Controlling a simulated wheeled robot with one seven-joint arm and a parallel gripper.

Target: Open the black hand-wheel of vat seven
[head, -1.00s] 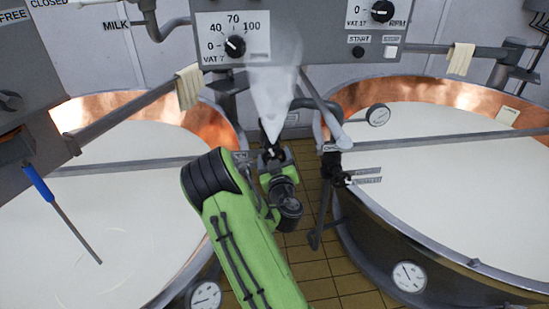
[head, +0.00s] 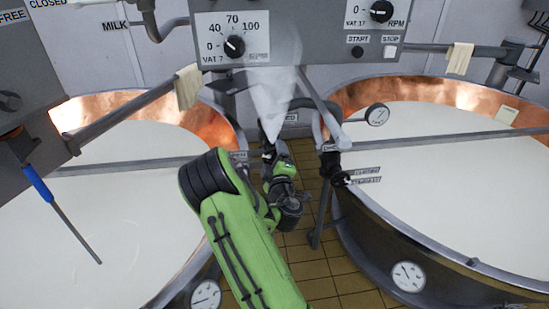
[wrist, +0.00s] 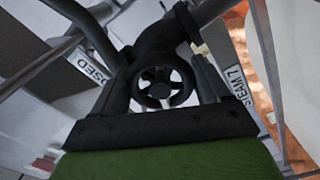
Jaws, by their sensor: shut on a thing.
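The black hand-wheel (wrist: 158,90) is a small round wheel with spokes, seen in the middle of the wrist view. My gripper (wrist: 162,72) is shut on it, with one dark finger on each side. A tag reading STEAM 7 (wrist: 237,85) is to the right of the wheel and a tag ending in "OSED" (wrist: 92,68) is to the left. In the head view my gripper (head: 269,143) reaches down between the two vats, below a white plume (head: 272,95). My wrist and the plume hide the wheel there.
A left vat (head: 165,284) and a right vat (head: 385,255) of white liquid flank a tiled floor strip (head: 318,270). A grey control panel (head: 300,30) hangs above. Pipes and a black valve handle (head: 333,165) stand close to the right of my wrist.

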